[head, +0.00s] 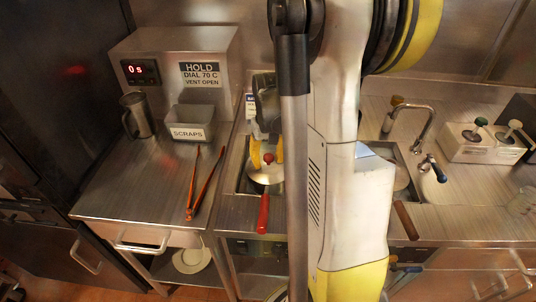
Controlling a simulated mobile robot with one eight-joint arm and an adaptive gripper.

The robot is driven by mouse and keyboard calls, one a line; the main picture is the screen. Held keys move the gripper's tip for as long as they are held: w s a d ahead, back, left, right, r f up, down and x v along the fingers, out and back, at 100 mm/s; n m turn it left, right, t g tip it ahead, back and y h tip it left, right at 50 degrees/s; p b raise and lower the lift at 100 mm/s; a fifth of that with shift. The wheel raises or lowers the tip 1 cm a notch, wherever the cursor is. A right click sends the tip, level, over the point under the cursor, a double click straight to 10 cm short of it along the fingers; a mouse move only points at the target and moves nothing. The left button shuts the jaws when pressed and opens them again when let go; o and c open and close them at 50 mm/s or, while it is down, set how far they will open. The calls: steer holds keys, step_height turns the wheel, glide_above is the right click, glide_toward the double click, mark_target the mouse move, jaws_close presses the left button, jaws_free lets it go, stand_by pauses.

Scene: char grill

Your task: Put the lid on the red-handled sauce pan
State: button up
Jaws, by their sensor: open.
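The red-handled sauce pan (263,213) sits in the counter recess left of my arm, its handle pointing to the front. A silver domed lid (265,177) with a red knob (268,158) appears to lie over the pan's mouth. Most of the pan's body is hidden under it, so I cannot tell whether the lid is fully seated. My gripper (267,152) is directly above the lid, pointing down. Its yellow fingertips are open, one on each side of the knob. I cannot tell whether they touch it. My arm hides the area to the right.
Red-and-black tongs (205,182) lie on the left counter, near a scraps bin (192,122), a metal mug (137,116) and the holding box (180,62). A brown-handled pan (406,221) is right of my arm. A faucet (418,115) stands behind it.

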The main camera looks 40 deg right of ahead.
step_height(320, 180, up, 12)
steer(key=shift+f, duration=0.25)
step_height(320, 180, up, 7)
steer(key=p, duration=0.5)
steer(key=shift+r+p, duration=0.2)
steer(key=shift+p, duration=0.2)
steer(key=shift+a, duration=0.1)
steer(key=s+a+f+n+t+b, duration=0.1)
steer(key=s+a+f+t+b, duration=0.1)
steer(key=a, duration=0.6)
steer(key=s+a+f+n+t+b, duration=0.1)
steer(key=s+a+n+t+b, duration=0.1)
steer(key=a, duration=0.7)
steer(key=s+a+f+n+t+b, duration=0.1)
steer(key=a+f+n+t+b, duration=0.1)
steer(key=a, duration=0.6)
steer(key=shift+s+a+f+t, duration=0.3)
steer(key=shift+s+t, duration=0.1)
steer(key=shift+t, duration=0.2)
steer(key=shift+d, duration=0.1)
